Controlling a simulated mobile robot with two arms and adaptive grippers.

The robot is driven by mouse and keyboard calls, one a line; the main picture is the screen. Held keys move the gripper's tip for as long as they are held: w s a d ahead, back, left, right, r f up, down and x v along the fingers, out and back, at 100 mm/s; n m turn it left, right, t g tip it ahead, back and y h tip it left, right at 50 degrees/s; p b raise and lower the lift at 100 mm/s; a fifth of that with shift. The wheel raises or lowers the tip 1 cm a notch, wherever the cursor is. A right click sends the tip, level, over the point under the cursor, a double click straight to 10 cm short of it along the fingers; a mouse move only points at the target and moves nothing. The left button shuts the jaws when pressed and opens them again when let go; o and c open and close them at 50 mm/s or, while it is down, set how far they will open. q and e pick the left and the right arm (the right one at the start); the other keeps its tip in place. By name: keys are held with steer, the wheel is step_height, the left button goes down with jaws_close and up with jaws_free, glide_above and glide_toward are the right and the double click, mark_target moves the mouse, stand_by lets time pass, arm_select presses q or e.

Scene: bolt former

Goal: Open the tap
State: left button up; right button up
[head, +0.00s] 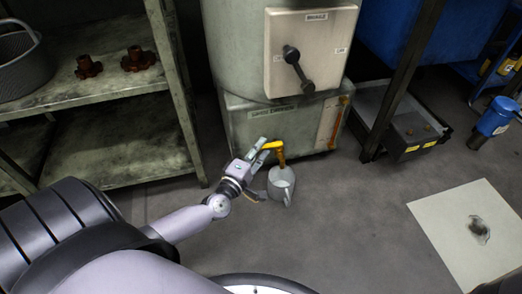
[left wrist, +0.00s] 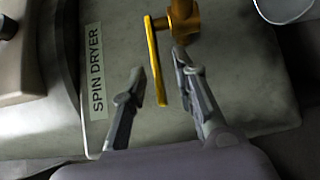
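The tap (head: 280,152) is yellow-orange and sticks out of the front of the spin dryer's base (head: 245,125). In the left wrist view the tap's body (left wrist: 183,18) is at the top, and its long flat yellow handle (left wrist: 155,62) points toward me. My left gripper (head: 260,151) is at the tap. In the left wrist view its two fingers are apart (left wrist: 158,68), one on each side of the handle's end, with gaps visible; I cannot tell of any contact. A grey jug (head: 281,186) stands on the floor below the tap. My right gripper is not in view.
A metal shelf (head: 110,95) with a basket and rusty parts stands at left. A control box (head: 310,55) with a black lever is above the tap. A grey tray (head: 385,120) is at right. A pale mat (head: 450,235) lies on the open floor.

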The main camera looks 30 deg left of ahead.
arm_select(q)
steer(key=shift+w, duration=0.5)
jaws_close()
stand_by(0.6)
